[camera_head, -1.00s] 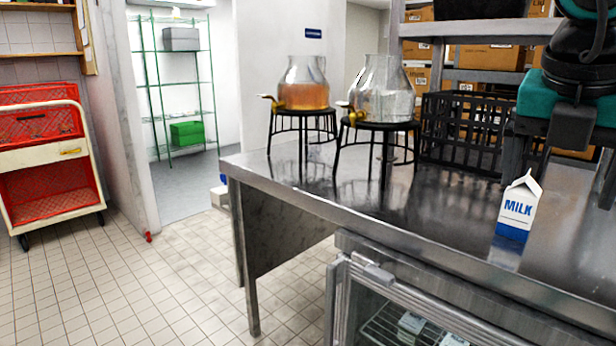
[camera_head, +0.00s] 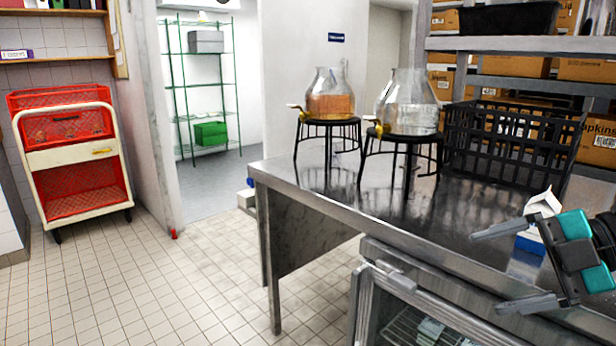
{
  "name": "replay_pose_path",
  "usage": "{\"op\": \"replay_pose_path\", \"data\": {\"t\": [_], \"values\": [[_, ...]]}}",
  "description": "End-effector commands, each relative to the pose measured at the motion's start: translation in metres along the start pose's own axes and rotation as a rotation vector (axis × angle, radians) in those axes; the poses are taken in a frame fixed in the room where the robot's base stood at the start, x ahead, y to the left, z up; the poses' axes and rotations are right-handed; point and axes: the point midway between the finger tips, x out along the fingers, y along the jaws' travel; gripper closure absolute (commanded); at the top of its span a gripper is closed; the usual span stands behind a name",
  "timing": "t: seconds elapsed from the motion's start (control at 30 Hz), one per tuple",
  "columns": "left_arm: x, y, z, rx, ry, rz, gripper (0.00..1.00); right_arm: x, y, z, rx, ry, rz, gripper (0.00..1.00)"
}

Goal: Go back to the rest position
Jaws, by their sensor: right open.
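My right gripper (camera_head: 500,268) is at the right edge of the head view, above the front of the steel table (camera_head: 330,195). Its two grey fingers are spread apart and point left, with nothing between them. A milk carton (camera_head: 543,203) with a white top and blue base stands upright on the table behind the gripper. The gripper partly hides it, and I cannot tell whether they touch. My left gripper is not in view.
Two glass dispensers, one amber (camera_head: 331,95) and one clear (camera_head: 408,100), stand on black stands. An under-counter fridge (camera_head: 400,310) is below the table. A red-basket cart (camera_head: 75,155) stands left on open tiled floor.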

Motion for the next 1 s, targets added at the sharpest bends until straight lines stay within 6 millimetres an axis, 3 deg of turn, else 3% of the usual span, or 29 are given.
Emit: {"op": "replay_pose_path", "data": {"t": [0.27, 0.37, 0.57, 0.67, 0.8, 1.0], "values": [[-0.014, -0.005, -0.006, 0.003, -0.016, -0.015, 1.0, 0.02, -0.029, 0.04, 0.3, 0.009, 0.501, 0.09], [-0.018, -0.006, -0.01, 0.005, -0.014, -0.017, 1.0, 0.029, -0.051, 0.055, 0.432, -0.046, 0.638, 0.09], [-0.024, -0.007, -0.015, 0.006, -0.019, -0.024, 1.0, 0.059, -0.116, 0.073, 0.738, -0.208, 0.816, 0.09], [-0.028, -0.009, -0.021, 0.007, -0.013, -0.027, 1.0, 0.082, -0.155, 0.07, 0.908, -0.297, 0.85, 0.09], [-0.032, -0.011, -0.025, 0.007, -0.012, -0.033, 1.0, 0.121, -0.207, 0.049, 1.146, -0.409, 0.831, 0.09], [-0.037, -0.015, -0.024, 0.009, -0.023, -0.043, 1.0, 0.171, -0.254, 0.006, 1.392, -0.49, 0.736, 0.09]]}}
